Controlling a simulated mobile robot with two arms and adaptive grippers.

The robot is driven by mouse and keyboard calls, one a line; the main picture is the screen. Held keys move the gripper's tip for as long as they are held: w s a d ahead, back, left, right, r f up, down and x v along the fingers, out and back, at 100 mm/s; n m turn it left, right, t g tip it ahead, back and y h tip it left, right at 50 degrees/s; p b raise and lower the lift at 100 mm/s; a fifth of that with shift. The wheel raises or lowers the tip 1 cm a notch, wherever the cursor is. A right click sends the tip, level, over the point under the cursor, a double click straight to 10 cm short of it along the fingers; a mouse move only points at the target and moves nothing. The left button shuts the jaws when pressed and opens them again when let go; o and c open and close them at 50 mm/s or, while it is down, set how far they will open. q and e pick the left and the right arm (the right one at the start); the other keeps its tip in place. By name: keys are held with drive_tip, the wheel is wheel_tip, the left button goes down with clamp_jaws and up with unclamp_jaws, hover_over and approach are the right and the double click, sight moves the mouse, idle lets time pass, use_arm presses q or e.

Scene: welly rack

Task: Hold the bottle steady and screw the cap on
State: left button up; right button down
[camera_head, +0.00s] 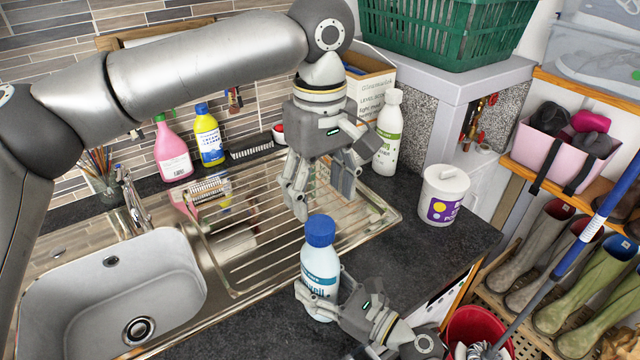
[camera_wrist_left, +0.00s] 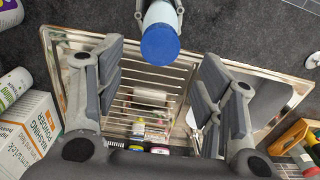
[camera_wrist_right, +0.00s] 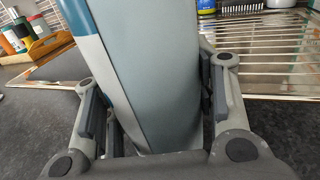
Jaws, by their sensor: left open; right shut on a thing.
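The bottle (camera_head: 320,268) is pale blue and white with a blue cap (camera_head: 320,230) sitting on its top. It stands about upright by the front edge of the metal drainer. My right gripper (camera_head: 322,302) is shut on the lower part of the bottle, which fills the right wrist view (camera_wrist_right: 150,70). My left gripper (camera_head: 322,195) is open and empty, above and behind the cap. In the left wrist view the cap (camera_wrist_left: 160,44) shows at the top, beyond the open fingers (camera_wrist_left: 160,95), not between them. I cannot tell whether the cap is threaded tight.
A sink (camera_head: 110,285) lies left of the ribbed drainer (camera_head: 245,270). Pink (camera_head: 172,152), yellow (camera_head: 208,138) and white (camera_head: 388,135) bottles stand along the back. A white tub (camera_head: 440,195) stands right, and a red bucket (camera_head: 480,330) is below the counter. Dark counter between bottle and tub is clear.

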sight(320, 224)
use_arm(q)
wheel_tip(320, 224, down, 8)
drive_tip(key=shift+r, duration=0.25)
drive_tip(key=shift+c, duration=0.4)
